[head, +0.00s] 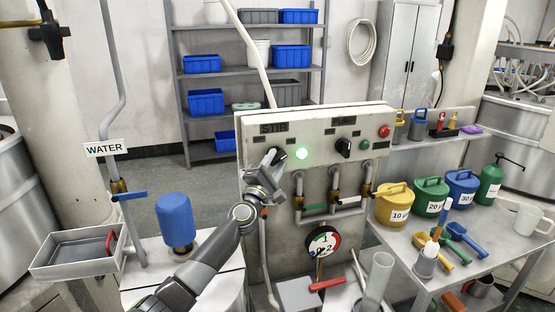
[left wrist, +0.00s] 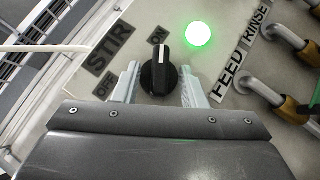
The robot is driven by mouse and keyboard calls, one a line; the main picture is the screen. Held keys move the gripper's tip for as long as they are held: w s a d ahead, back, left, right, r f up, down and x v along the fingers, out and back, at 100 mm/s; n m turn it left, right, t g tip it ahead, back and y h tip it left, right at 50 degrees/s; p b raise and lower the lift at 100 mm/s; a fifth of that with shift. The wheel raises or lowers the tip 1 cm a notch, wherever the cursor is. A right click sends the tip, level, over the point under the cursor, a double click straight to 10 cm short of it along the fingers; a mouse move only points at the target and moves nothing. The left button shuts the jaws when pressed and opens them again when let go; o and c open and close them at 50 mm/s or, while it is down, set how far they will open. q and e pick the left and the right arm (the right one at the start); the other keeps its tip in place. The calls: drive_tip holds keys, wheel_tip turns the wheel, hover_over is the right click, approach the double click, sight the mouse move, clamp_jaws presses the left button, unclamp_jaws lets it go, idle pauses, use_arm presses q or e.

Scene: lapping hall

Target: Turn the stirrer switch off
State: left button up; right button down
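The stirrer switch is a black rotary knob (left wrist: 159,76) on the panel under the STIR label (left wrist: 110,48). Its white pointer line is turned toward the ON mark (left wrist: 158,37); the OFF mark (left wrist: 103,88) is to its left. The green lamp (left wrist: 199,34) beside it is lit, and it also glows in the head view (head: 302,153). My left gripper (head: 271,166) is at the panel front, partly covering the knob in the head view. In the left wrist view its two fingers stand on either side of the knob, with gaps visible. My right gripper is not in view.
A second black knob (head: 344,148), a red button (head: 384,131) and a small green button (head: 365,145) are to the right on the panel (head: 320,118). Pipes with valves (head: 334,196) and a gauge (head: 323,242) sit below. A blue-topped vessel (head: 175,220) stands left of my arm.

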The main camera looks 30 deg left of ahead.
use_arm(q)
drive_tip(key=shift+x, duration=1)
